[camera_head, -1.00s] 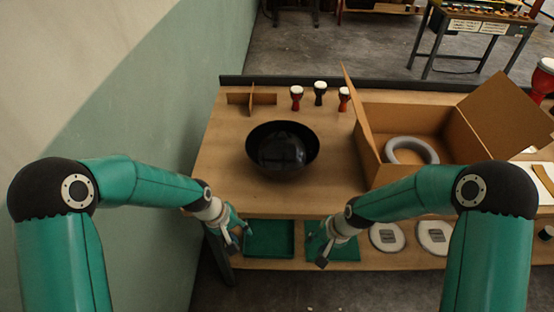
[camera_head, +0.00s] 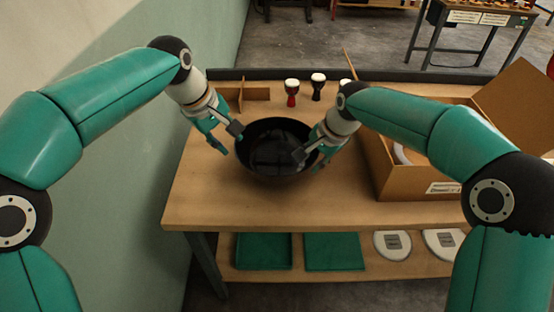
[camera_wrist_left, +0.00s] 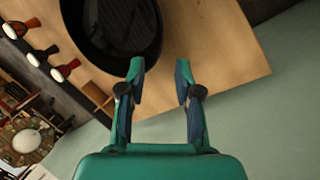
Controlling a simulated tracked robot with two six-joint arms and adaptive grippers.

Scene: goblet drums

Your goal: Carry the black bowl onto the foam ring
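The black bowl (camera_head: 277,160) stands upright on the wooden table. It also shows at the top of the left wrist view (camera_wrist_left: 84,30). The foam ring (camera_head: 402,154) lies inside the open cardboard box, mostly hidden by the box wall and my right arm. My left gripper (camera_head: 228,142) is at the bowl's left side, above the rim; in the left wrist view its fingers (camera_wrist_left: 160,72) are apart with nothing between them. My right gripper (camera_head: 308,160) is over the bowl's right rim. Its fingers look apart; whether it touches the bowl is unclear.
The cardboard box (camera_head: 420,180) stands right of the bowl with flaps raised. A cardboard divider (camera_head: 240,92) and small goblet drums (camera_head: 318,87) stand behind the bowl. Green trays (camera_head: 264,251) and white discs (camera_head: 392,245) lie on the lower shelf. The table front is clear.

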